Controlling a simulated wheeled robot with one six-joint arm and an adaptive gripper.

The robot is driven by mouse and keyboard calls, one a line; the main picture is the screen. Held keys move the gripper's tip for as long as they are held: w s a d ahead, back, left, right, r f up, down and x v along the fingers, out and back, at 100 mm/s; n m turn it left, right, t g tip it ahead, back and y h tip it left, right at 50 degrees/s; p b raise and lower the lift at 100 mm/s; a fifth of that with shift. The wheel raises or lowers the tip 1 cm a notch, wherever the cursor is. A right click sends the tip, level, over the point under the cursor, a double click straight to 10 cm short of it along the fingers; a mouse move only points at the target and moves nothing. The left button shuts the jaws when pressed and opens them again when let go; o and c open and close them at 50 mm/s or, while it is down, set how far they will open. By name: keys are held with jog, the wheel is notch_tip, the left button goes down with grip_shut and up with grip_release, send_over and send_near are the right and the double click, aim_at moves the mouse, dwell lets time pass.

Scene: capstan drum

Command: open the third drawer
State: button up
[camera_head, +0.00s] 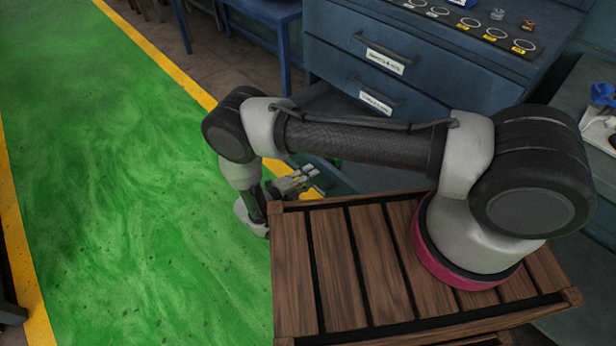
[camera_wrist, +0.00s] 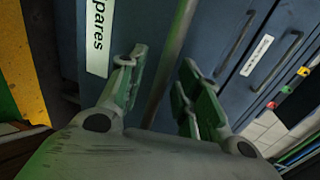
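The blue cabinet (camera_head: 330,50) stands at upper right in the head view, with two labelled upper drawers showing. The third drawer's region is largely hidden behind my arm, and a blue part (camera_head: 335,180) shows below it. In the wrist view, a blue drawer front (camera_wrist: 150,30) with a white label ending in "pares" (camera_wrist: 100,35) is close. A long grey-brown bar (camera_wrist: 175,60) runs beside the label; I cannot tell whether it is the handle or an edge. My gripper (camera_wrist: 165,95) is open, its green-tinted fingers either side of the bar; contact is unclear. It also shows in the head view (camera_head: 308,178).
My arm reaches over a slatted wooden top (camera_head: 340,260). A green floor lane (camera_head: 110,150) with yellow edges lies at left. A blue table (camera_head: 265,15) stands behind. Small items sit on the cabinet top, and a grey bench (camera_head: 590,90) is at right.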

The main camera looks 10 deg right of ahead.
jog(key=v, duration=1.2)
